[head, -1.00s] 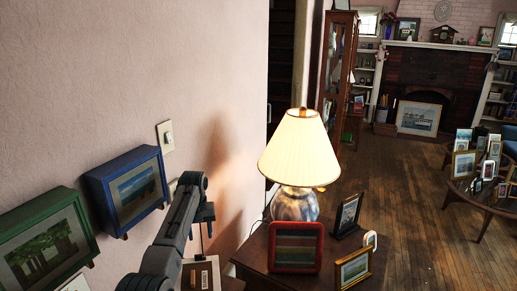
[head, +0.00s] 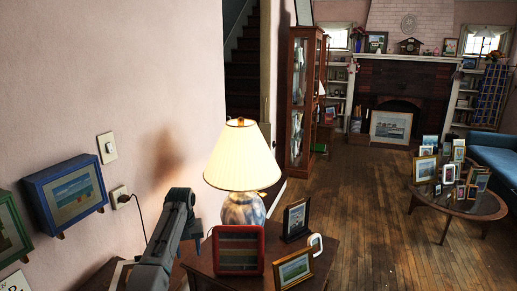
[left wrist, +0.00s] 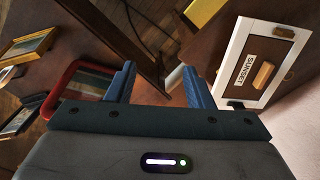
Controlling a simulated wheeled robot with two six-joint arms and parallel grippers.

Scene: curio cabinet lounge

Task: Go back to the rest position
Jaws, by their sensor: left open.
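My left gripper (head: 180,200) is at the left front of the head view, raised beside the side table (head: 326,260) with the lamp. In the left wrist view its two blue fingers (left wrist: 160,86) stand apart with nothing between them. A red frame (head: 238,250) stands on the table near the gripper; it also shows behind the left finger in the left wrist view (left wrist: 78,92). A white-bordered panel labelled SUNSET (left wrist: 262,62) is beyond the right finger. My right gripper is out of sight.
The lit lamp (head: 243,160), a dark frame (head: 296,220) and a gold frame (head: 293,268) stand on the table. A blue frame (head: 70,193) hangs on the left wall. Open wooden floor (head: 370,210) lies right of the table, before an oval table (head: 462,203).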

